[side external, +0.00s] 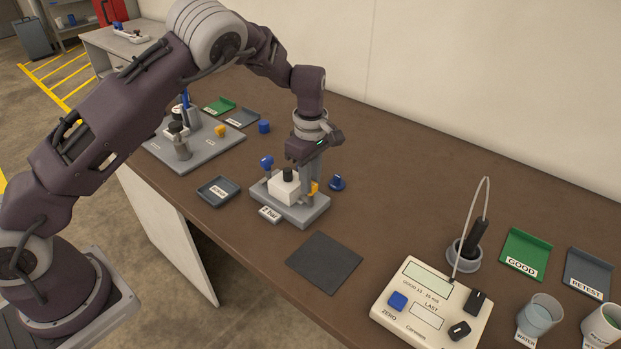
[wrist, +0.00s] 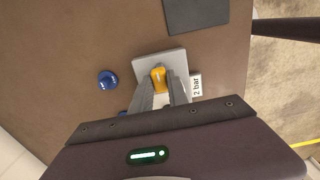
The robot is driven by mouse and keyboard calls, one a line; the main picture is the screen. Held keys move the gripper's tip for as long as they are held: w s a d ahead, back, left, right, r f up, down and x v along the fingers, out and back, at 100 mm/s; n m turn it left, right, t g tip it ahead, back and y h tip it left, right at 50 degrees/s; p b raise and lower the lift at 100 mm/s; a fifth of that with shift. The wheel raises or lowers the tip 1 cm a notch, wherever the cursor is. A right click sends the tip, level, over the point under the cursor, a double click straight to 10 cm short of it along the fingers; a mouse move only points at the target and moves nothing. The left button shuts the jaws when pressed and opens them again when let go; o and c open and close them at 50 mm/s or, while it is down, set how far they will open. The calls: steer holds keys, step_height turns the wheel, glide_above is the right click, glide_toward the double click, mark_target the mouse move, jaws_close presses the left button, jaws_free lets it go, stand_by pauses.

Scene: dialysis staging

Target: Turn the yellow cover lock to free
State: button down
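The yellow cover lock (side external: 315,187) is on a grey fixture (side external: 312,210) labelled "2 bar", beside a white block (side external: 283,188) with a black knob. In the wrist view the yellow cover lock (wrist: 158,74) stands just beyond my fingertips, its long side roughly in line with the fingers. My gripper (wrist: 163,88) points down at it, with one finger on each side and a gap between them. The gripper (side external: 308,172) also shows low over the fixture in the side view. Whether either finger touches the lock cannot be told.
A blue knob (side external: 337,183) lies on the table close to the fixture; another blue knob (side external: 266,162) is at its other side. A small dark tray (side external: 218,191) and a dark mat (side external: 324,262) are nearby. A meter (side external: 432,304) stands at the front right.

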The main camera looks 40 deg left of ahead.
steer(key=shift+m, duration=0.4)
steer(key=m, duration=1.2)
steer(key=shift+m, duration=2.7)
steer(key=c, duration=1.3)
jaws_free()
steer(key=shift+r, duration=0.1)
